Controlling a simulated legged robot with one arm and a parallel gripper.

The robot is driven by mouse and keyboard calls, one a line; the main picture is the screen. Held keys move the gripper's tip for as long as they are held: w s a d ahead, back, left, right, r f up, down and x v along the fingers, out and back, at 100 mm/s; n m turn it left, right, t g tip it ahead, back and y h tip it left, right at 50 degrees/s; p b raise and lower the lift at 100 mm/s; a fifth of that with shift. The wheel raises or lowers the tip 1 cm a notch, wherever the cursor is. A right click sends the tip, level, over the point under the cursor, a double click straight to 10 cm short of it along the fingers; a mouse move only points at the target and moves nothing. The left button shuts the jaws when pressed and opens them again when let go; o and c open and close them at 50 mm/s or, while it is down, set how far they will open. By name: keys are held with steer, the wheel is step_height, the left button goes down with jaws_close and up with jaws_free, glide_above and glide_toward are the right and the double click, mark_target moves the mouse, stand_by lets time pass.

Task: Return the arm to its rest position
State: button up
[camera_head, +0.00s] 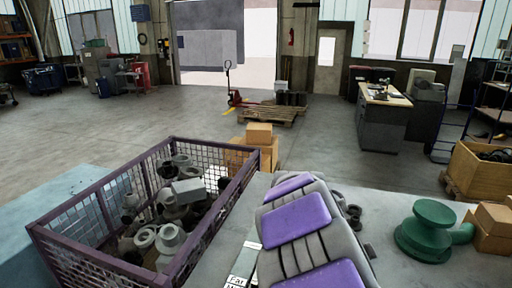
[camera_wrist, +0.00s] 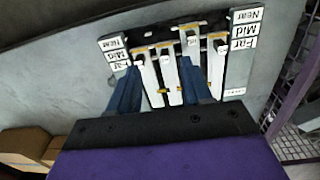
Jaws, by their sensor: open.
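My gripper (camera_wrist: 160,82) shows in the wrist view with its two blue fingers apart and nothing between them. Beyond the fingers is a fixture of several pale bars (camera_wrist: 172,75) on the grey table. A labelled strip reading Near, Mid and Far stands at each side of it, on the left (camera_wrist: 119,54) and on the right (camera_wrist: 241,50). I cannot tell how far the fingertips are from the bars. In the head view, my purple and grey body or arm fills the lower middle, and the gripper itself is not visible there.
A purple wire basket (camera_head: 95,218) full of metal parts stands left of the grey table (camera_head: 385,265). A green flanged part (camera_head: 425,232) and cardboard boxes (camera_head: 490,225) are at the right. More boxes (camera_head: 259,134) and a pallet (camera_head: 270,114) are beyond. Open floor (camera_head: 180,105) lies behind.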

steer(key=s+d+f+n+b, duration=0.1)
steer(key=s+b, duration=0.1)
steer(key=s, duration=0.8)
steer(key=s+d+f+n+g+b, duration=0.1)
steer(key=s+d+b, duration=0.1)
steer(key=s, duration=0.9)
steer(key=s+d+f+n+b, duration=0.1)
steer(key=s+n+b, duration=0.1)
steer(key=s, duration=0.9)
steer(key=shift+d+g+y, duration=0.2)
steer(key=shift+g+y, duration=0.1)
